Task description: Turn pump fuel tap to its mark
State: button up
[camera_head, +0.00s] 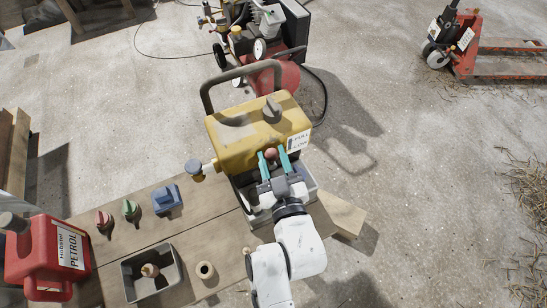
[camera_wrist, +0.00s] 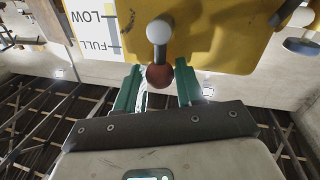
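The pump has a yellow tank (camera_head: 240,138) with a dark carry handle. Its FULL/LOW label (camera_head: 298,141) appears upside down in the wrist view (camera_wrist: 97,27). A short lever on the tank's near face has a pale round hub (camera_wrist: 159,32), a dark stem and a red-brown ball knob (camera_wrist: 160,76); the knob also shows in the head view (camera_head: 270,153). I take this lever to be the fuel tap. My gripper (camera_head: 273,158) is open, its green fingers on either side of the ball, with a visible gap at one side. Finger contact is unclear.
A second, blue-grey knob (camera_head: 194,168) sticks out at the pump's left. The wooden bench (camera_head: 130,240) carries a red petrol can (camera_head: 45,258), a grey tray (camera_head: 152,272), a blue block (camera_head: 167,199) and small red and green parts. A red machine (camera_head: 275,78) stands behind.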

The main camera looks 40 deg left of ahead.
jog(key=c, duration=0.6)
jog(key=shift+w, duration=0.1)
jog(key=m, duration=0.1)
jog(key=w+m, duration=0.1)
jog(key=m+p, duration=0.1)
jog(key=shift+w+d+m+g+h, duration=0.2)
jog(key=shift+d+m+g+h, duration=0.1)
jog(key=shift+m, duration=0.1)
jog(key=w+m, duration=0.1)
jog(key=m, duration=0.1)
jog(key=f+m+g, duration=0.1)
jog(key=m, duration=0.2)
jog(key=w+d+f+m+g, duration=0.1)
jog(key=m, duration=0.1)
jog(key=shift+w+f+m, duration=0.2)
jog(key=shift+w+m, duration=0.1)
jog(key=shift+m, duration=0.1)
jog(key=shift+w+d+f+m+g, duration=0.1)
jog(key=shift+f+m+g, duration=0.3)
jog(key=shift+m, duration=0.6)
jog(key=shift+w+d+f+m+g, duration=0.1)
jog(key=shift+f+m+g, duration=0.1)
jog(key=shift+f+m, duration=0.6)
jog(key=shift+r+m, duration=0.15)
jog(key=shift+m, duration=0.15)
jog(key=o, duration=1)
